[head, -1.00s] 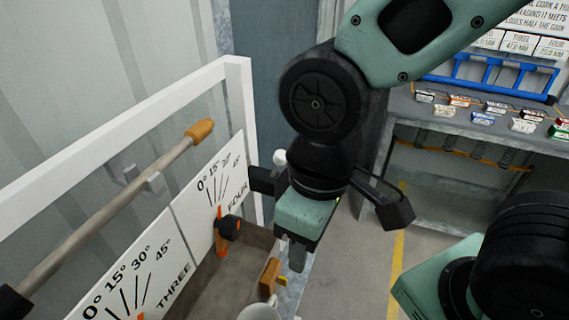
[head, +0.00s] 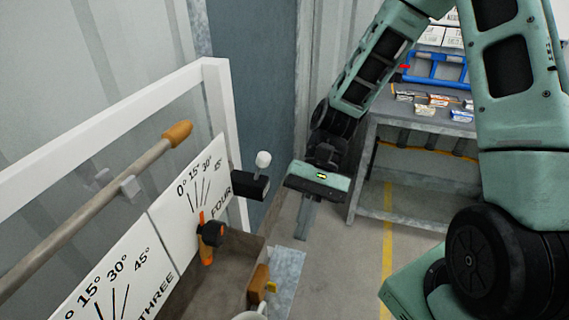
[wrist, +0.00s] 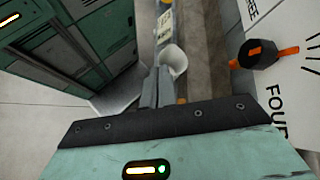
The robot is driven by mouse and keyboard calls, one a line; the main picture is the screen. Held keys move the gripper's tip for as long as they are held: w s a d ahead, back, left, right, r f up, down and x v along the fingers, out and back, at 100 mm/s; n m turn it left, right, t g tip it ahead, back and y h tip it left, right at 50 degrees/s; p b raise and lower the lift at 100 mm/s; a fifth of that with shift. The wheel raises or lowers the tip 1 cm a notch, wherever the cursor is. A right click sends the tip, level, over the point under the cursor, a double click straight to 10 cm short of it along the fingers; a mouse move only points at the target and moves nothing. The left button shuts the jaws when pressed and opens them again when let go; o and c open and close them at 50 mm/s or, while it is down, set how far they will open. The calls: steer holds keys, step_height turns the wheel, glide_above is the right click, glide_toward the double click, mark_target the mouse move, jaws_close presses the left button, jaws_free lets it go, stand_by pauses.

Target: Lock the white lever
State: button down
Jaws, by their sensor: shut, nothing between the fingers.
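The white lever shows in the head view as a white ball knob (head: 263,159) on a short stem. It stands above a black block (head: 250,186) at the right end of the white frame, beside the panel marked FOUR. My gripper (head: 305,224) is to the right of the lever and lower in the picture, clear of it, with its fingers pointing down. The fingers are shut and empty. They also show together in the wrist view (wrist: 157,88). The lever cannot be made out in the wrist view.
An orange handle with a black hub (head: 209,234) is on the FOUR panel (head: 190,187). A rod with an orange tip (head: 178,131) runs along the white frame (head: 213,95). A grey bench (head: 420,125) with small boxes stands behind. Open floor lies between.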

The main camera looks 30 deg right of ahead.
steer(key=w+d+m+t+y, duration=0.5)
steer(key=d+m+t+y, duration=0.1)
steer(key=d+m, duration=0.1)
steer(key=w+d+m+t+y+b, duration=0.1)
steer(key=w+d+m+t+y, duration=0.4)
steer(key=d, duration=0.4)
steer(key=shift+d+f+m+t+y, duration=0.25)
steer(key=shift+m+t+y, duration=0.25)
steer(key=shift+m+t, duration=0.6)
steer(key=p, duration=0.4)
glide_toward(259, 167)
step_height(259, 167, up, 3)
steer(key=w+a, duration=0.1)
steer(key=a, duration=0.2)
steer(key=shift+w+a+p, duration=0.3)
steer(key=shift+a+p, duration=0.05)
steer(key=shift+a, duration=0.1)
steer(key=shift+w+r, duration=0.1)
